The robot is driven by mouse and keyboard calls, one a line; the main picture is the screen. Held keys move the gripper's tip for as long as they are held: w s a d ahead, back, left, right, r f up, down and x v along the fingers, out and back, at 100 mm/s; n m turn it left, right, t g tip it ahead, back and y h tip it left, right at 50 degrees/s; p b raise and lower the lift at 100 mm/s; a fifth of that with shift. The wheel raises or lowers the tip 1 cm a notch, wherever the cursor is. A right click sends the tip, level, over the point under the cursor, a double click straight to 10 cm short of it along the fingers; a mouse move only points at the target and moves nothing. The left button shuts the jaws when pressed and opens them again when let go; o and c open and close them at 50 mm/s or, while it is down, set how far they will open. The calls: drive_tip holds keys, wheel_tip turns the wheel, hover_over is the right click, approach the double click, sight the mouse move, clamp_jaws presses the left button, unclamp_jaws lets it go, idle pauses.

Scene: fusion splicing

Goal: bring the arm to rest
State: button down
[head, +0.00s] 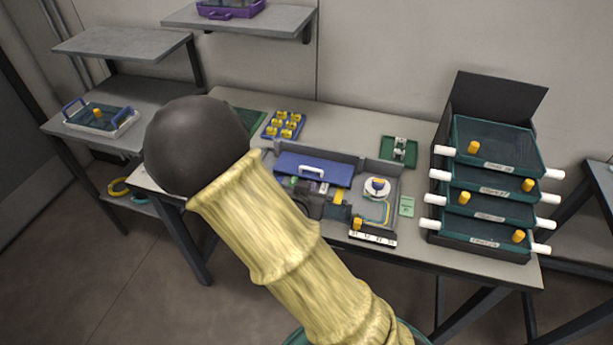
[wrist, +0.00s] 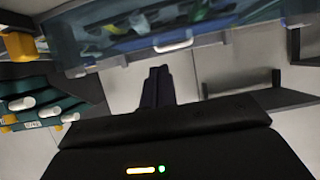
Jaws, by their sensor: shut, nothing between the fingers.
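My arm, in a yellow sleeve with a dark rounded joint, crosses the head view from the bottom centre to the left. My gripper (wrist: 157,88) shows in the wrist view as two dark fingers close together, with nothing between them. In the head view the dark end of my arm shows partly behind the sleeve, over the grey work tray; its fingertips are hard to make out there. The fingers appear apart from the things around them.
The bench holds a grey tray (head: 408,176) with a blue lid (head: 312,170), a yellow-capped block (head: 283,125) and a green holder (head: 398,150). A stack of green drawers (head: 490,190) stands at right. Side shelves (head: 120,43) stand at left. A blue see-through case (wrist: 120,45) spans the wrist view's top.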

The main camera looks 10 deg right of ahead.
drive_tip(key=shift+s+r+g+y+p, duration=0.15)
drive_tip(key=shift+r+g+y+p, duration=0.1)
drive_tip(key=shift+g+y+p, duration=0.5)
drive_tip(key=s+d+r+n+g+y+p, duration=0.2)
drive_tip(key=s+r+n+g+y+p, duration=0.3)
drive_tip(key=s+r+p, duration=0.4)
drive_tip(key=s+r+n+g, duration=0.1)
drive_tip(key=s+r+g, duration=0.1)
drive_tip(key=s+r, duration=0.3)
drive_tip(key=shift+s+r+p, duration=0.3)
drive_tip(key=shift+r, duration=0.3)
